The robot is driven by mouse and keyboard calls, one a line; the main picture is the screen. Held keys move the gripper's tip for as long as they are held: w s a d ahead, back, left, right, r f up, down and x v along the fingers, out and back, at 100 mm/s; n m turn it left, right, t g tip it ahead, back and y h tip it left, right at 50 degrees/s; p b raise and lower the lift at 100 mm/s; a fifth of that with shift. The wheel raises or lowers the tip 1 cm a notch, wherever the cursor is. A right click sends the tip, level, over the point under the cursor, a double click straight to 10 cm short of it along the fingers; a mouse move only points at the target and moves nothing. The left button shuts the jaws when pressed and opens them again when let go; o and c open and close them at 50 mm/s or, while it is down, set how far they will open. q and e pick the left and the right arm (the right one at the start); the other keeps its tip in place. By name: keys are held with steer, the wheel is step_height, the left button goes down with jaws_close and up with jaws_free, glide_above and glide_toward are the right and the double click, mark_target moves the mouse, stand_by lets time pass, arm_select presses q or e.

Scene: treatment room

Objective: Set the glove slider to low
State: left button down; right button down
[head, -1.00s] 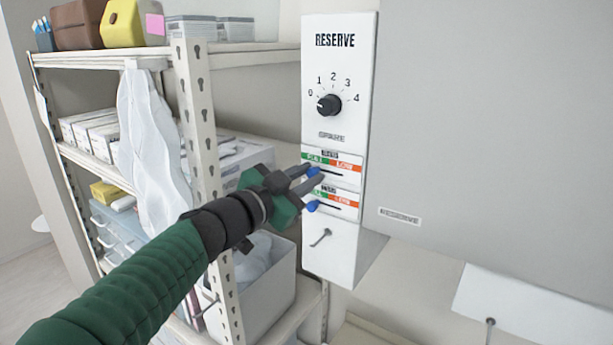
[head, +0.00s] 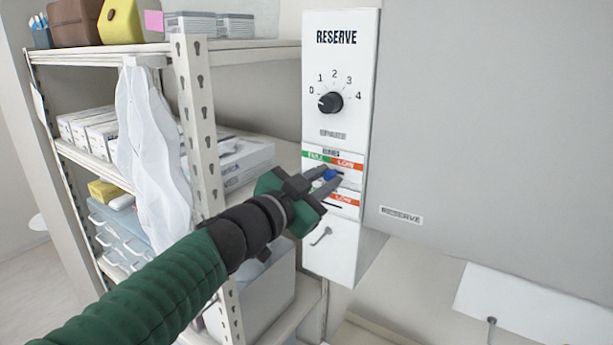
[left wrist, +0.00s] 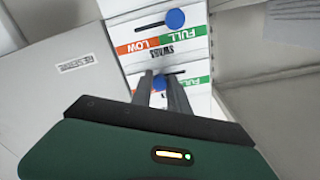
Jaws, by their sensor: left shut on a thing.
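The dispenser panel (head: 312,212) has two horizontal sliders, each under a green FULL and orange LOW strip. The upper slider's blue knob (head: 331,175) sits between the fingertips of my left gripper (head: 332,178), which is shut on it. The left wrist view shows this knob (left wrist: 160,82) between the fingers, with slot visible on its FULL side. A finger partly hides the LOW side, so its exact distance from the end is unclear. The lower swabs slider's knob (left wrist: 175,18) is at its FULL end. The upper label is too small to read surely. My right gripper is not in view.
A black RESERVE dial (head: 330,103) sits above the sliders. A large grey cabinet face (head: 490,120) is to the right. A metal shelf post (head: 197,120) stands left of the panel, close to my left arm, with boxes on the shelves behind.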

arm_select(q)
steer(key=shift+s+d+r, duration=0.35)
steer(key=shift+s+d, duration=0.15)
steer(key=shift+d, duration=0.25)
steer(key=c, duration=1.4)
jaws_free()
steer(key=shift+o, duration=0.6)
steer(key=shift+s+d+f, duration=0.1)
steer(key=shift+s, duration=0.05)
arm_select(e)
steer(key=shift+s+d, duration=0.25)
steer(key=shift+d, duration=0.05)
arm_select(q)
steer(key=shift+f, duration=0.1)
